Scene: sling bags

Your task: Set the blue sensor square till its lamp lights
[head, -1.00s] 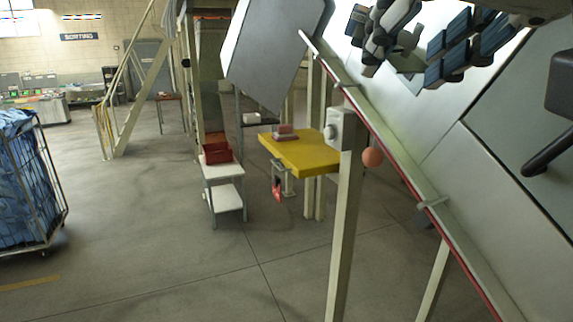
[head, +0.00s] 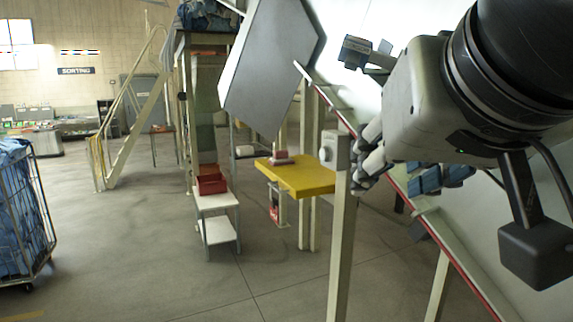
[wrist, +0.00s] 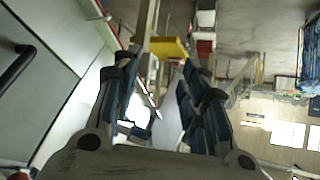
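The blue sensor (head: 356,51) is a small dark blue box with a pale label, on a bracket beside the upper part of the white chute, in the head view. It looks tilted; whether it is square I cannot tell. No lit lamp can be made out. My gripper (head: 393,170) is below and right of it in the head view, apart from it and empty. In the wrist view my gripper (wrist: 158,72) shows both blue-padded fingers spread wide. I cannot pick out the sensor there.
The chute's red-edged rail (head: 378,160) runs down to the right. A grey control box (head: 334,150) is on a post. A yellow table (head: 298,176), a white stand with a red bin (head: 211,184) and a blue-filled cage cart (head: 20,215) stand beyond. The floor between is clear.

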